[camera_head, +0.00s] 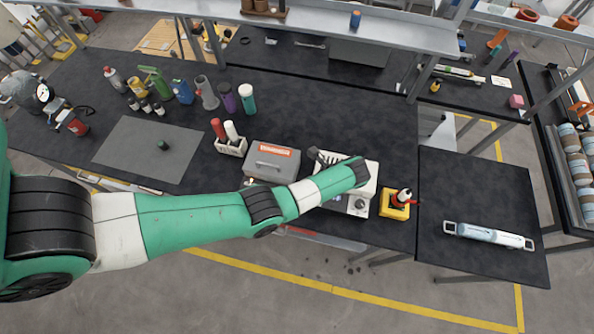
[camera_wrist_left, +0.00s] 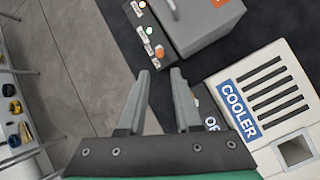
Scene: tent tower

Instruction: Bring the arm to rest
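My left arm (camera_head: 190,220) reaches in from the left in the head view and ends over the white cooler box (camera_head: 347,205). A grey toolbox (camera_wrist_left: 200,22) is beyond the fingertips. My right gripper is in neither view.
In the head view the toolbox (camera_head: 272,162) stands left of the cooler. A yellow block (camera_head: 394,204) with a red-and-black item is on its right. Bottles (camera_head: 247,98) stand at the back. The grey mat (camera_head: 150,150) is mostly clear. A small button panel (camera_wrist_left: 150,42) is near the table edge.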

